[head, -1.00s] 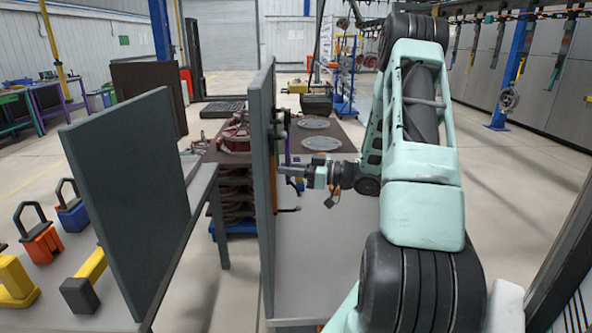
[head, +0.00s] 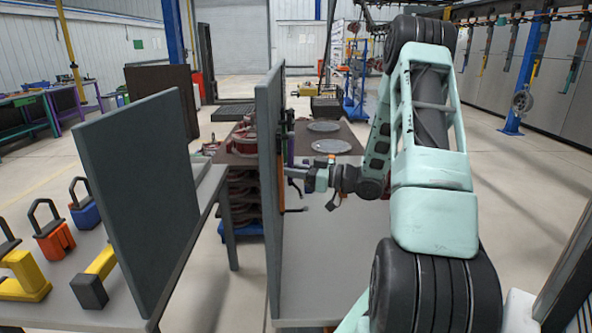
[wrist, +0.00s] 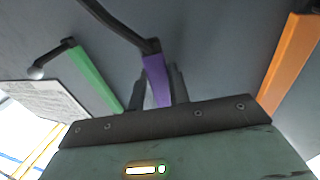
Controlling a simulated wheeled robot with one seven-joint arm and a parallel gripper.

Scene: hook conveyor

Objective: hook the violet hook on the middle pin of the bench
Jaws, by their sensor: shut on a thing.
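My gripper (head: 290,172) is beside the right face of an upright grey panel (head: 268,110) on the bench. In the wrist view, its fingers (wrist: 160,85) are shut on the violet hook (wrist: 155,78). A dark bent rod runs from the hook's top to the upper left. A green hook (wrist: 95,78) lies to its left and an orange hook (wrist: 292,55) to its right, against the grey surface. In the head view, the violet part (head: 291,148) is only a thin strip by the panel. I cannot tell the middle pin, or whether the violet hook touches one.
On the left, a second grey panel (head: 145,190) stands on a table with an orange block (head: 55,242), a blue block (head: 86,214) and yellow pieces (head: 25,278). A dark table with round plates (head: 331,146) stands behind the bench. The bench top (head: 330,270) is clear in front.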

